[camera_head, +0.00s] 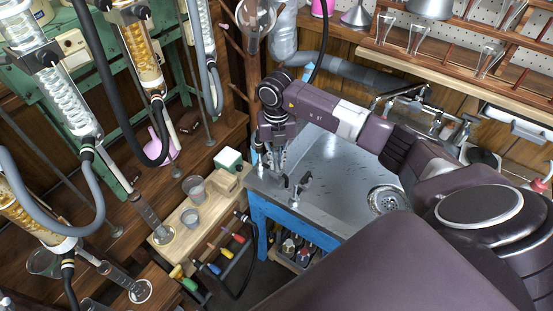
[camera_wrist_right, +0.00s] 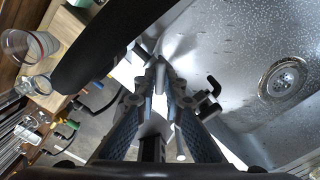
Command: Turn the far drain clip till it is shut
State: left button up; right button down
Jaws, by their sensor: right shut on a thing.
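My right gripper (camera_head: 273,168) points down at the left corner of the grey steel sink top. It is shut on the far drain clip, which the fingers hide almost wholly. In the right wrist view the fingertips (camera_wrist_right: 162,75) come together over it, so I cannot tell how far the clip is turned. Another small black-and-grey clip (camera_head: 300,185) stands just to the right and nearer, apart from the gripper. It also shows in the right wrist view (camera_wrist_right: 208,92), to the right of the fingers. My left gripper is in neither view.
The sink top (camera_head: 335,165) has a round drain (camera_head: 388,200) and a blue frame (camera_head: 262,225). A thick black hose (camera_wrist_right: 95,55) crosses close by in the wrist view.

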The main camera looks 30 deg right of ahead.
aim_at(277, 164)
jog(key=m+p, duration=0.1)
jog(key=m, duration=0.3)
jog(key=shift+r+m, duration=0.15)
jog(key=shift+m, duration=0.15)
jog(key=m+p, duration=0.1)
jog(key=m, duration=0.3)
jog(key=shift+w, duration=0.1)
dwell(0.4)
jog(key=c, duration=2)
grip_release()
jog(key=shift+c, duration=0.2)
notch_tip(277, 164, up, 12)
jog(key=shift+f, duration=0.1)
